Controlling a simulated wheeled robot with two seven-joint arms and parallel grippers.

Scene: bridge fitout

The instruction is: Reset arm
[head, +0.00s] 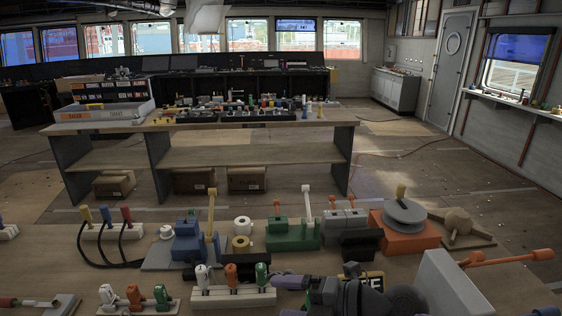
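My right gripper (290,297) is at the bottom centre, its arm reaching in from the lower right. Its two greyish fingers point left and stand apart, with nothing visible between them; the lower one is cut by the frame edge. A white block with white, orange and green levers (232,297) stands just left of and beyond the fingers. My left gripper is not in view. No part is clearly marked as a reset arm, and I cannot tell whether the task means my own arm.
The near bench holds a green lever unit (292,237), a blue unit (187,245), an orange base with a grey disc (405,233), a cable block (112,231) and a large light-grey box (452,284). A second table (250,160) stands beyond.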

